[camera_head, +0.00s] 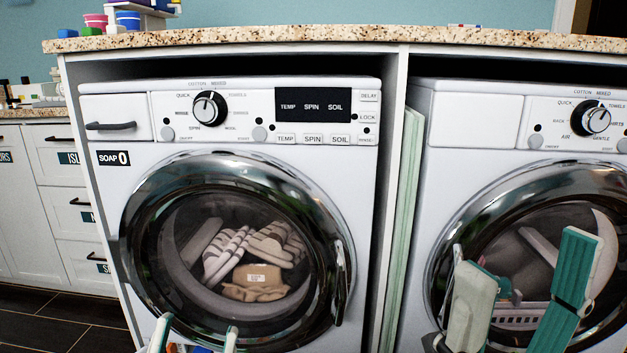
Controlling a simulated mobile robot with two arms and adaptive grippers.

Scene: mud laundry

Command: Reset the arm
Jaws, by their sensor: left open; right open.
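My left gripper (195,340) shows only its two fingertips at the bottom edge, spread apart with nothing between them. It is in front of the lower part of the left machine's round door (335,225). My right gripper (525,290) is at the lower right, in front of the right machine's round door (452,215). Its two teal and white fingers are wide apart and hold nothing. Most of both arms is out of view.
The left washing machine (120,200) has its door shut, with clothes (255,245) behind the glass. The right machine (470,120) stands beside it, past a white divider. A speckled countertop (300,36) runs above both. White drawers (80,190) are at the left.

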